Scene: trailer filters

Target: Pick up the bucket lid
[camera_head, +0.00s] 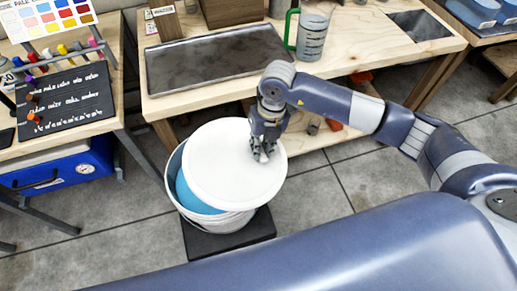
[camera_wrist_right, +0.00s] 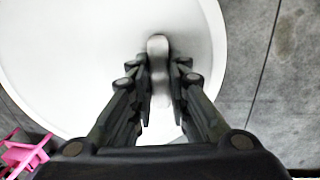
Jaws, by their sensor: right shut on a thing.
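The bucket lid (camera_head: 230,168) is a white round disc, seen over the bucket in the head view and filling much of the right wrist view (camera_wrist_right: 75,65). It is shifted to the right, so the bucket's left part and blue contents (camera_head: 187,195) show. My right gripper (camera_head: 262,154) is shut on the lid's small grey-white handle, which shows between the fingers in the wrist view (camera_wrist_right: 159,72). The white bucket (camera_head: 216,224) stands upright under the lid. I cannot tell whether the lid still touches the rim. My left gripper is not in view.
The bucket stands on a dark square base (camera_head: 255,232) on the tiled floor. A wooden workbench (camera_head: 330,75) with a dark metal sheet and a green-handled jug (camera_head: 311,38) lies behind. A bench with a black board (camera_head: 62,103) and blue case (camera_head: 60,170) is at left.

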